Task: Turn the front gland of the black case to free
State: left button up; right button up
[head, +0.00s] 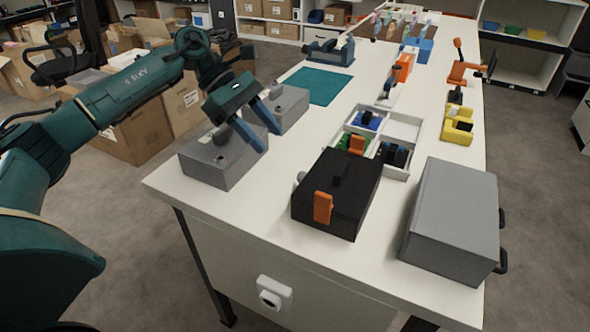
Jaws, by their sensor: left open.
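The black case (360,192) stands near the front edge of the white table. An upright orange part (322,208) is on its front face, and a small black knob stands on its top. A second orange part (357,145) shows at its far edge. A grey round part (300,177) sticks out at its left side. Which of these is the front gland is not certain, and its setting is too small to read. My left gripper (271,141) is open and empty, fingers pointing down beside a grey box, left of and apart from the black case. My right gripper is out of view.
Two grey boxes (222,165) (290,108) stand under and behind my left gripper. A large grey case (452,215) stands right of the black case. A white divided tray (403,128) with parts lies behind it. A teal mat (318,86) lies farther back. Bare table lies in front.

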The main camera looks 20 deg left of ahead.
pick_arm(q)
jog(key=x, duration=0.9)
jog(key=shift+d+f, duration=0.15)
jog(key=shift+d, duration=0.05)
jog(key=shift+c, duration=0.4)
grip_shut()
